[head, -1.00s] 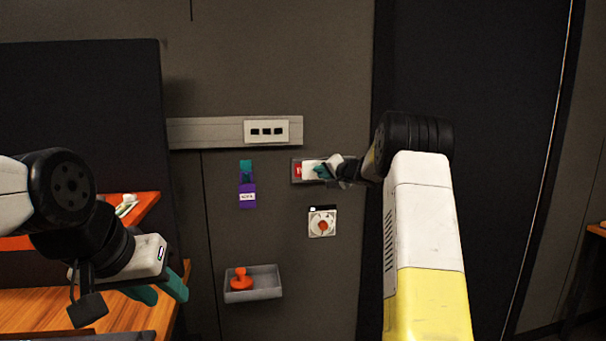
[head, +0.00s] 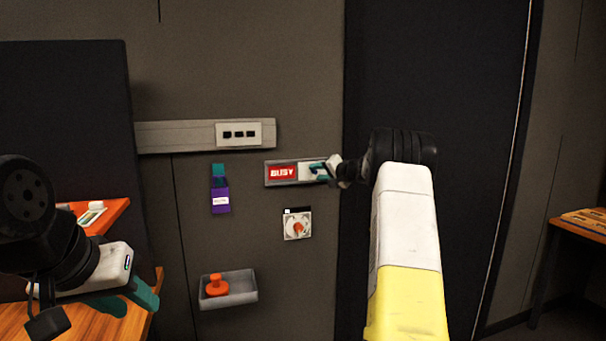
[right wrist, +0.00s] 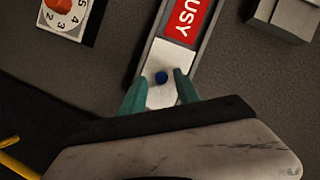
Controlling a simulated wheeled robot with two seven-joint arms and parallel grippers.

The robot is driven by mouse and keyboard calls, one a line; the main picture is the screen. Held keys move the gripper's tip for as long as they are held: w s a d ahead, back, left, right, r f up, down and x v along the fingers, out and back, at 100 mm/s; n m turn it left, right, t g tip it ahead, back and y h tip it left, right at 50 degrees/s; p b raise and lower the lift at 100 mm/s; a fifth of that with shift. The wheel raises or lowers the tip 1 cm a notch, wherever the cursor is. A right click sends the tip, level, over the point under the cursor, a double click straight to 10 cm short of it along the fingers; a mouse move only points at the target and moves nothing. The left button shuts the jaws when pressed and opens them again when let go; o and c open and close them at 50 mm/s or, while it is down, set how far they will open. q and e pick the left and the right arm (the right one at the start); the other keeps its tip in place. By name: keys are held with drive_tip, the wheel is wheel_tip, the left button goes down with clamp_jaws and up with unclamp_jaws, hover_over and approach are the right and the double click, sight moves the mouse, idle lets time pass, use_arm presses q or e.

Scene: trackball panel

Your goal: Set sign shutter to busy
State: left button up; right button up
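The sign (head: 283,173) is a grey-framed slot on the wall, with a red BUSY panel showing at its left. The light shutter (head: 308,172) sits at the right part of the slot, clear of the word. My left gripper (head: 136,300) is open and empty at the lower left, away from the sign.
A dial (head: 297,225) with an orange knob is below the sign. A purple holder (head: 220,200) hangs to the left, and a grey tray (head: 240,293) with an orange piece is lower. A rail (head: 170,136) with a socket plate (head: 239,134) runs above. A wooden desk (head: 75,320) is at left.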

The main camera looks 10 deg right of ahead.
drive_tip(key=v, duration=0.7)
drive_tip(key=shift+s, duration=0.35)
drive_tip(key=shift+r, duration=0.15)
drive_tip(key=s+a+r+n+g+y, duration=0.1)
drive_tip(key=s+a+r+n+g, duration=0.15)
drive_tip(key=s+a, duration=0.7)
drive_tip(key=s+a+r+n+g+y, duration=0.1)
drive_tip(key=s+a+n+g, duration=0.15)
drive_tip(key=s+a, duration=0.75)
drive_tip(key=s+f+n+g+h, duration=0.1)
drive_tip(key=s+f, duration=0.3)
drive_tip(key=s, duration=1)
drive_tip(key=s+f+n+g+h, duration=0.2)
drive_tip(key=s+f+h, duration=0.2)
drive_tip(key=s, duration=1)
drive_tip(key=shift+a+f, duration=0.4)
drive_tip(key=shift+a, duration=0.05)
